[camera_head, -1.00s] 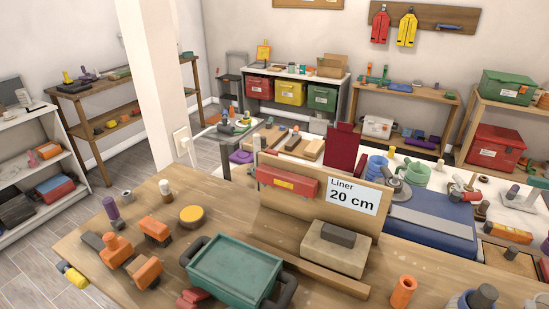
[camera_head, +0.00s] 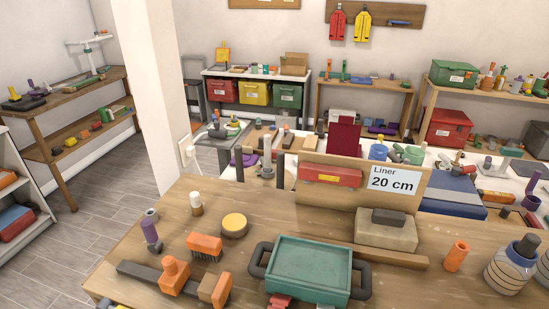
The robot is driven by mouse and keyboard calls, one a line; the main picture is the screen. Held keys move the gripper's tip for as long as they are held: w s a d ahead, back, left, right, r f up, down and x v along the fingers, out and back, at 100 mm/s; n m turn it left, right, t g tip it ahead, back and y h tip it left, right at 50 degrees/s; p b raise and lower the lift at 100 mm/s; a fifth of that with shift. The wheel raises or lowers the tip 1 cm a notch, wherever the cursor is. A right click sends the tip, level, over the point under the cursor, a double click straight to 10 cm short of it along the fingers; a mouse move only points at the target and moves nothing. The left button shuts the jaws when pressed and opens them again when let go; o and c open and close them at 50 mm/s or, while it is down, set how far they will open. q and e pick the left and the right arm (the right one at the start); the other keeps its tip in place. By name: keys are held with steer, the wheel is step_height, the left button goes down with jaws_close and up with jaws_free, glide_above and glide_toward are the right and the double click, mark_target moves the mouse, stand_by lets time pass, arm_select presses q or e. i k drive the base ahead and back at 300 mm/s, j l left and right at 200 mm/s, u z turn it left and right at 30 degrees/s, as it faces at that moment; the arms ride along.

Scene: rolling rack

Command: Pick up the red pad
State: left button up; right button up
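Several red things could be the red pad, and I cannot tell which is meant. A small red ridged piece (camera_head: 279,301) shows at the bottom edge by the green tray (camera_head: 308,293), partly cut off by the frame. A red block with a yellow label (camera_head: 330,176) sits against the wooden board marked "Liner 20 cm" (camera_head: 408,200). A dark red upright panel (camera_head: 345,138) stands behind that board. Neither of my grippers is in view.
Shelves with boxes line the walls.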

mark_target(273, 152)
steer(key=k, duration=0.35)
steer(key=k+u, duration=0.1)
steer(key=u, duration=0.25)
steer(key=k+u, duration=0.1)
steer(key=u, duration=0.25)
steer(key=k+j+u, duration=0.1)
steer(key=u, duration=0.25)
steer(key=i+j+u, duration=0.1)
steer(key=u, duration=0.3)
steer(key=i+u, duration=0.1)
steer(key=u, duration=0.25)
steer(key=i+u, duration=0.1)
steer(key=u, duration=0.3)
steer(key=i+u, duration=0.15)
steer(key=u, duration=0.2)
steer(key=i+l+z, duration=0.2)
steer(key=i, duration=1.45)
steer(key=i+l+z, duration=0.15)
steer(key=i+z, duration=1.05)
steer(key=i+j+z, duration=0.4)
steer(key=i+l+z, duration=0.15)
steer(key=i+z, duration=0.25)
steer(key=i, duration=0.55)
steer(key=i+j+z, duration=0.15)
steer(key=i+z, duration=0.2)
steer(key=i, duration=0.55)
steer(key=i+z, duration=0.3)
steer(key=i, duration=0.55)
steer(key=i+z, duration=0.3)
steer(key=i, duration=0.55)
